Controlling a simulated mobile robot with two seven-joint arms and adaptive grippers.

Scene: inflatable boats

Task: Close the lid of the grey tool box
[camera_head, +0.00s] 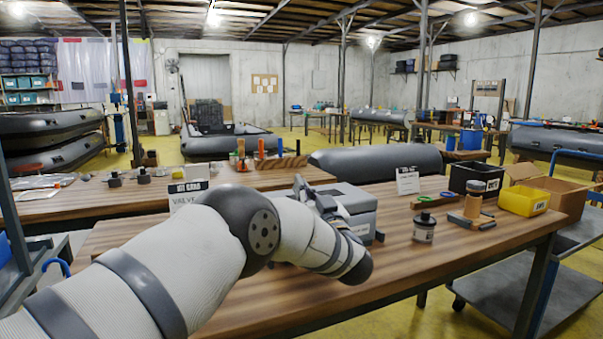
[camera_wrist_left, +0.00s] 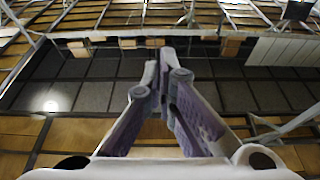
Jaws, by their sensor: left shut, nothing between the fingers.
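The grey tool box (camera_head: 362,205) sits on the wooden workbench in the head view, partly behind my left forearm and wrist. Its top looks flat and down, but my arm hides part of it, so I cannot tell if the lid is fully shut. My left gripper (camera_head: 303,187) is at the left side of the box, fingers pointing up; whether it touches the box is unclear. In the left wrist view the gripper (camera_wrist_left: 165,62) is shut with nothing between the fingers, against the ceiling. My right gripper is not in view.
A white sign (camera_head: 407,181) stands behind. The bench front is clear.

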